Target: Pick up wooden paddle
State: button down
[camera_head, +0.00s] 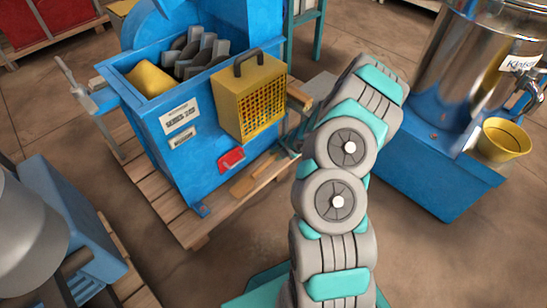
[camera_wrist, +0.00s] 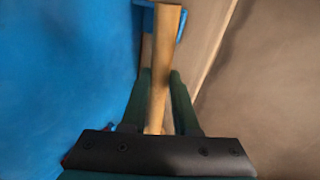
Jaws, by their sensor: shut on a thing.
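The wooden paddle (camera_wrist: 166,48) shows in the wrist view as a light brown bar running up from between my fingers. My gripper (camera_wrist: 160,76) is shut on it, with one dark green finger on each side. The paddle's lower end is partly hidden by the fingers and the dark gripper body. In the head view my arm hides most of the gripper, which is at the right side of the blue mill. A short piece of light wood (camera_head: 298,98) shows there beside the yellow grate; I cannot tell whether it is the paddle.
The blue hammer mill (camera_head: 185,150) stands on a wooden pallet (camera_head: 190,222), close on the left. Its yellow grate (camera_head: 250,95) faces the arm. A steel tank (camera_head: 470,70), a yellow bucket (camera_head: 502,139) and a blue base (camera_head: 440,185) are at right. Brown floor is clear in front.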

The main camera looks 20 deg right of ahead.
notch_tip(320, 180, up, 5)
jog(key=shift+r+p, duration=0.2)
jog(key=shift+p, duration=0.8)
jog(key=s+d, duration=0.3)
jog(key=s, duration=0.6)
jog(key=s+d+p, duration=0.1)
jog(key=s+d, duration=0.2)
jog(key=s, duration=0.6)
jog(key=shift+s+d, duration=0.2)
jog(key=shift+d, duration=0.15)
